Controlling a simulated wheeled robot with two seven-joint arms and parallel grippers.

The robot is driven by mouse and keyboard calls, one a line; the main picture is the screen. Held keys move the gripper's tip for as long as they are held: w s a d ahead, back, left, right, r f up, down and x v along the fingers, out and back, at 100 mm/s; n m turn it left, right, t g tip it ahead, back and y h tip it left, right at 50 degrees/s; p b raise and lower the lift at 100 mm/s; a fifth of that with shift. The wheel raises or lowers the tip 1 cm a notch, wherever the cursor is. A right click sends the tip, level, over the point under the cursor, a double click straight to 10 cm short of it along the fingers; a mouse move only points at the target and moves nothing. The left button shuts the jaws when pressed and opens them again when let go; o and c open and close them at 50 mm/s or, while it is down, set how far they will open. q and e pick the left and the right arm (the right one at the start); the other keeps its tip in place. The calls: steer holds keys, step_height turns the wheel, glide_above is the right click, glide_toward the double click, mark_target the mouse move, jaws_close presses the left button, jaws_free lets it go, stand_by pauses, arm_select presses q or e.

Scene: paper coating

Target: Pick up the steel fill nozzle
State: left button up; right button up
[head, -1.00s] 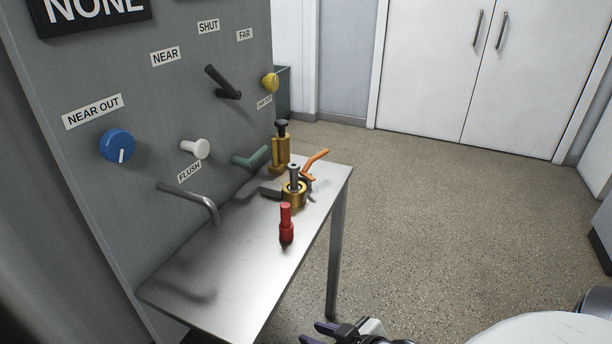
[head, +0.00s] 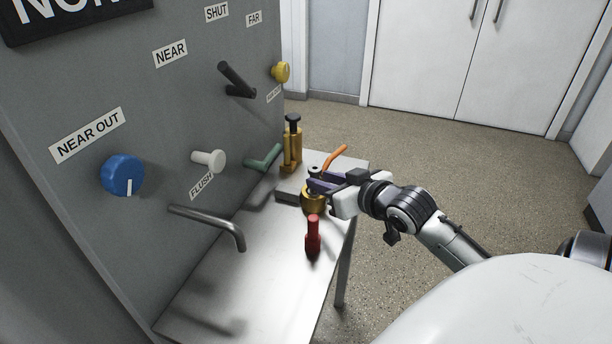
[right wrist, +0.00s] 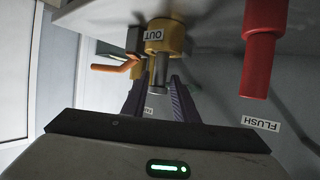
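The steel fill nozzle (head: 315,169) stands upright in a brass ring (head: 309,206) on the steel table; most of it is hidden behind my fingers in the head view. In the right wrist view the grey nozzle (right wrist: 160,67) shows at the brass ring (right wrist: 166,36) labelled OUT. My right gripper (head: 315,182) reaches in from the right at nozzle height. In the right wrist view its two dark fingers (right wrist: 160,84) are apart, with the nozzle between or just past their tips. Contact cannot be made out. My left gripper is not in view.
A red fitting (head: 313,236) stands close in front of the ring. A brass cylinder with black top (head: 291,147) stands behind, and an orange lever (head: 335,157) beside. A bent steel spout (head: 212,221) juts from the grey panel (head: 60,190) over the table (head: 262,270).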

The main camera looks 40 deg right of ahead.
steer(key=x, duration=0.8)
steer(key=shift+b, duration=0.3)
jaws_close()
